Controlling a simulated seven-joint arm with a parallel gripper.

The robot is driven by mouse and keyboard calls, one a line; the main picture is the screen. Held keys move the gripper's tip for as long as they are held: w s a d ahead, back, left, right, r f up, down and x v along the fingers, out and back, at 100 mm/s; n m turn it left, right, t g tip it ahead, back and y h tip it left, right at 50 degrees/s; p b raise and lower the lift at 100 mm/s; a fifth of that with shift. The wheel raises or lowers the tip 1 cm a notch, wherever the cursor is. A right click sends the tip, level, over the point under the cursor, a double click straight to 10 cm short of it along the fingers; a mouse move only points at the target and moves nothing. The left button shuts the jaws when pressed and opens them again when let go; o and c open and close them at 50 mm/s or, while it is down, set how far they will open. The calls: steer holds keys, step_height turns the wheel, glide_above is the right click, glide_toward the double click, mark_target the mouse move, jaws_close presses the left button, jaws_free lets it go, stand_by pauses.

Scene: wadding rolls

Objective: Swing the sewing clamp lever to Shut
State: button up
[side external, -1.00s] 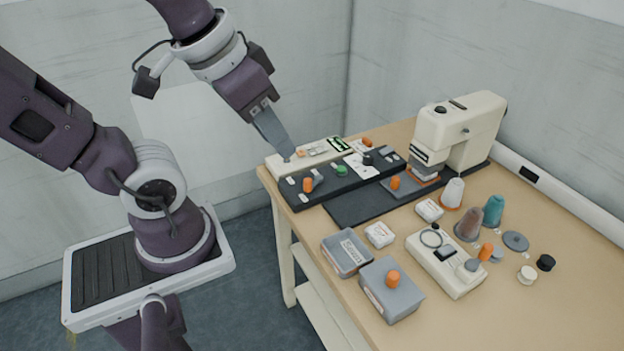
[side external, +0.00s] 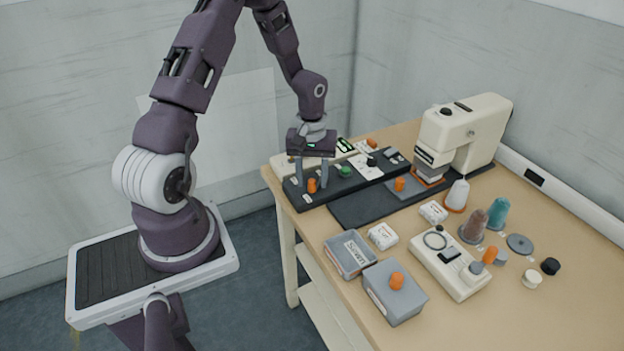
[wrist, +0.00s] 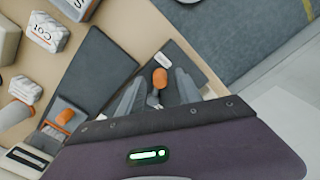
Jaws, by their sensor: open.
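An orange-topped lever (side external: 311,187) stands near the front left end of a dark control panel (side external: 345,187). I take it for the clamp lever, but no label there is readable. My gripper (side external: 312,182) points down over it, with one finger on each side. In the wrist view, the orange knob (wrist: 159,78) shows between the open fingers of my gripper (wrist: 157,84). I cannot tell whether a finger touches it. A small white label (wrist: 166,60) lies just beyond the knob. The fingers hide part of the lever's base.
A cream sewing machine (side external: 462,135) stands at the back, with another orange knob (side external: 399,184) before it. A green knob (side external: 345,171) and a black knob (side external: 371,161) are on the panel. Grey boxes (side external: 349,254), thread cones (side external: 497,212) and a cream device (side external: 450,262) fill the table's right.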

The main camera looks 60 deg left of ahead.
steer(key=shift+f, duration=0.4)
steer(key=shift+c, duration=0.3)
jaws_close()
